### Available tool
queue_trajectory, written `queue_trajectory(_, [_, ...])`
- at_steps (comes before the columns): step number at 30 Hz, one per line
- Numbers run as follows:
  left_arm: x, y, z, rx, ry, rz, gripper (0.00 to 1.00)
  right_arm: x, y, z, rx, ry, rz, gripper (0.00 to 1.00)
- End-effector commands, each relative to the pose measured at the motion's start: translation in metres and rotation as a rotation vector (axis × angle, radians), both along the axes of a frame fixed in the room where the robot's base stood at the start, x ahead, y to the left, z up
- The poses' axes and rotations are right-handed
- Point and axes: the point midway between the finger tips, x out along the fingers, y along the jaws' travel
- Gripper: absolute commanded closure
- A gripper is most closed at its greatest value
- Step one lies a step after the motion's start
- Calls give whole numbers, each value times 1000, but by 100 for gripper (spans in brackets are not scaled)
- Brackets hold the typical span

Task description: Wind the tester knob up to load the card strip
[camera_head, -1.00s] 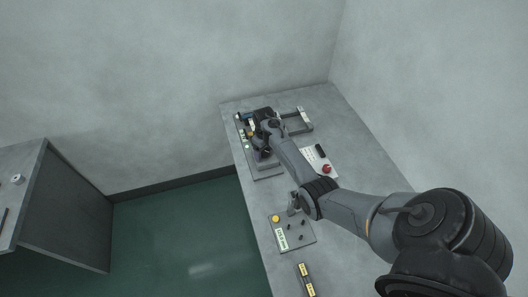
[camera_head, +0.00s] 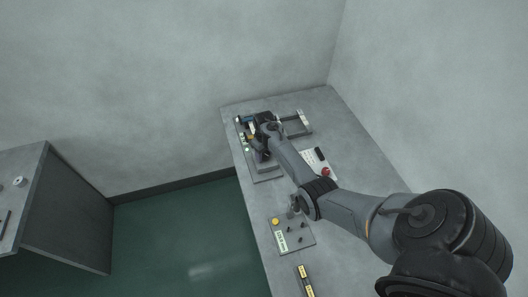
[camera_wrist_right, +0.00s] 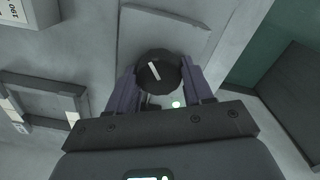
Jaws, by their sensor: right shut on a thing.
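The tester knob (camera_wrist_right: 158,72) is a dark round disc with a white mark, seen face-on in the right wrist view. My right gripper (camera_wrist_right: 160,86) has one finger on each side of it and is shut on it. In the head view my right gripper (camera_head: 262,150) is at the far end of the bench, over the grey tester plate (camera_head: 268,175), and hides the knob. I cannot make out the card strip. My left gripper is in neither view.
The grey bench (camera_head: 352,207) also holds a grey frame (camera_head: 303,124), a red button (camera_head: 326,172), and a panel with a yellow button (camera_head: 275,221). Walls stand behind and to the right. A second table (camera_head: 30,172) is at the left, across open floor.

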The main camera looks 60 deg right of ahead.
Motion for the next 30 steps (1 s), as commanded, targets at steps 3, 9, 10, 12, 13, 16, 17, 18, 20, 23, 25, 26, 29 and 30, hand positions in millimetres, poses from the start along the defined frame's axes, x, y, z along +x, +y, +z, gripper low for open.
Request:
queue_trajectory(3, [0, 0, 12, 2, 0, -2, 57, 0, 0, 3, 0, 1, -80, 80])
queue_trajectory(9, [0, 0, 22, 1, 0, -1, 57, 0, 0, 2, 0, 1, -218, 80])
queue_trajectory(10, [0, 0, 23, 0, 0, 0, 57, 0, -1, 2, 0, 0, -235, 80])
queue_trajectory(12, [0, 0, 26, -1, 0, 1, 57, -1, -1, 1, 0, 1, -275, 80])
queue_trajectory(13, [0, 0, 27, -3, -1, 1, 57, -1, -1, 1, 0, 1, -291, 80])
queue_trajectory(16, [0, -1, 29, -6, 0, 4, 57, -1, -1, 0, 0, 0, -333, 80])
queue_trajectory(17, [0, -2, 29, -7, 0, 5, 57, -1, -1, 0, 0, 0, -344, 80])
queue_trajectory(18, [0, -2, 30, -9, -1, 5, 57, -1, -1, 0, 0, -1, -357, 80])
queue_trajectory(20, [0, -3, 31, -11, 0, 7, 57, -1, -1, 0, 0, 0, -371, 80])
queue_trajectory(23, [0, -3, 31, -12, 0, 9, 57, -1, -1, -1, 0, -1, -386, 80])
queue_trajectory(25, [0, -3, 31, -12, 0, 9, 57, -1, -1, -1, 0, -1, -391, 80])
queue_trajectory(26, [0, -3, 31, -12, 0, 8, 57, -1, -1, -1, 0, -1, -392, 80])
queue_trajectory(29, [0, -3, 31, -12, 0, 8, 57, -1, -1, -1, -1, -1, -393, 80])
queue_trajectory(30, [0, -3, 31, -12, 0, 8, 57, -1, -1, -1, -1, -1, -393, 80])
